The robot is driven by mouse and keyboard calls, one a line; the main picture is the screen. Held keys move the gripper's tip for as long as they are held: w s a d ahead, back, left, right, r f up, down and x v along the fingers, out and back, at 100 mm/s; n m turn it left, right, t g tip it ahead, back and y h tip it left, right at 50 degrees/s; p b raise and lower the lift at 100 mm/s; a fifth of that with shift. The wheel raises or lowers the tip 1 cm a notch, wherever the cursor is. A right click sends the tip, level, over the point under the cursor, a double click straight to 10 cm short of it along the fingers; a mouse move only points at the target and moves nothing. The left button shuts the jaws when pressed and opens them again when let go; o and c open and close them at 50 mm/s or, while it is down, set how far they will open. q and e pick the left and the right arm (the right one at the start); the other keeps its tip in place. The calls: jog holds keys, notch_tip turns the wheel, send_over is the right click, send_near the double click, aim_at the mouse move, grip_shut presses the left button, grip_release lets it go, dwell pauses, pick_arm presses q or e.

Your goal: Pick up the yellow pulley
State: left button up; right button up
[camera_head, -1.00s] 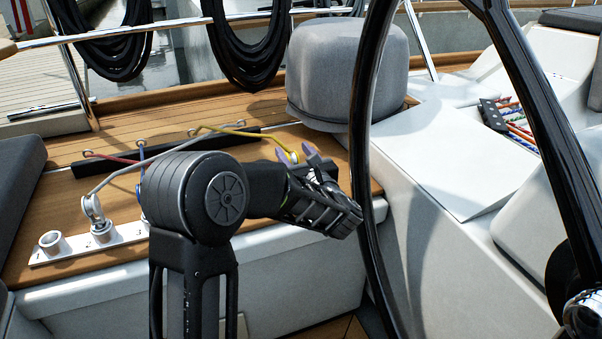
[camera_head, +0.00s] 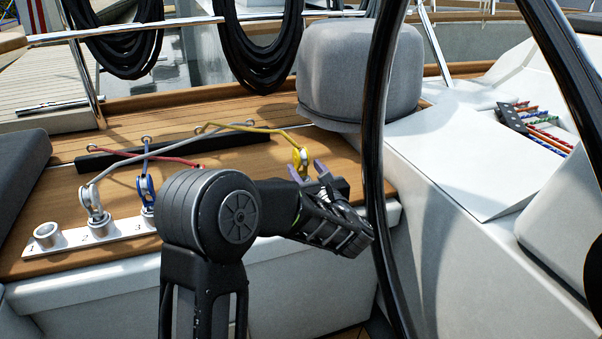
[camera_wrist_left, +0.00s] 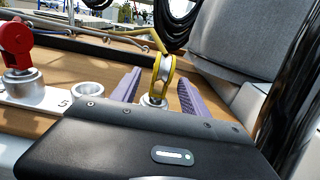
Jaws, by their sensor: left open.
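My left gripper (camera_head: 308,172) is open, with purple-grey fingers. In the wrist view its fingers (camera_wrist_left: 158,92) stand on either side of the pulley's lower part, with gaps visible. The gripper is not closed on it. My right gripper is not in view.
A blue pulley (camera_head: 147,190) and a silver pulley (camera_head: 92,203) sit along the numbered white socket strip (camera_head: 75,243). A red pulley (camera_wrist_left: 15,40) sits left in the wrist view. A grey covered pod (camera_head: 358,70) and black wheel rim (camera_head: 374,150) stand close right.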

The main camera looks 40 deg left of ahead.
pick_arm(q)
jog(key=shift+x, duration=1.3)
jog(key=b+x, duration=0.1)
jog(key=x, duration=0.4)
jog(key=shift+w, duration=0.15)
jog(key=shift+c, duration=0.2)
grip_shut()
jog(key=shift+r, duration=0.1)
